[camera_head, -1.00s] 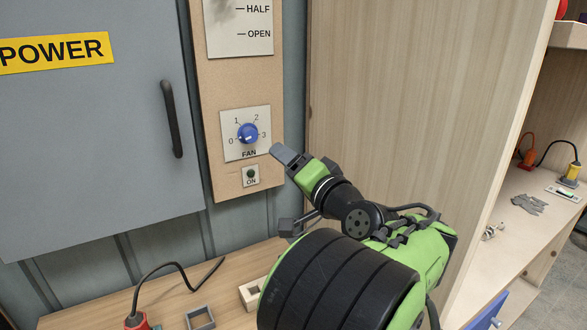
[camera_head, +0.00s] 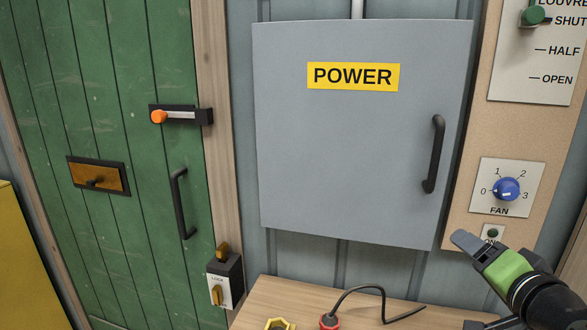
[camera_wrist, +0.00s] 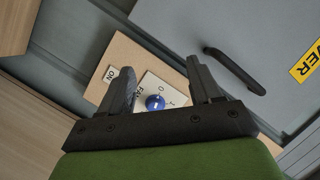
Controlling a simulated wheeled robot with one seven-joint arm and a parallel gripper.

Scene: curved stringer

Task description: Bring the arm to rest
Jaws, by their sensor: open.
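My gripper shows at the lower right of the head view, its visible finger (camera_head: 467,243) just below and left of the fan panel. In the wrist view my gripper (camera_wrist: 163,80) has its two dark fingers spread apart with nothing between them but the background. The blue fan knob (camera_wrist: 155,103) shows between and beyond the fingers. In the head view the fan knob (camera_head: 507,189) sits on its white dial plate, clear of the finger. The ON indicator plate (camera_head: 493,233) is partly hidden by my gripper. Most of my arm is out of view.
A grey POWER cabinet (camera_head: 350,150) with a black handle (camera_head: 433,154) hangs left of my gripper. A green door (camera_head: 110,200) with an orange-tipped bolt (camera_head: 160,117) stands further left. A wooden bench (camera_head: 270,300) below holds a black cable (camera_head: 350,292) and a yellow part (camera_head: 279,324).

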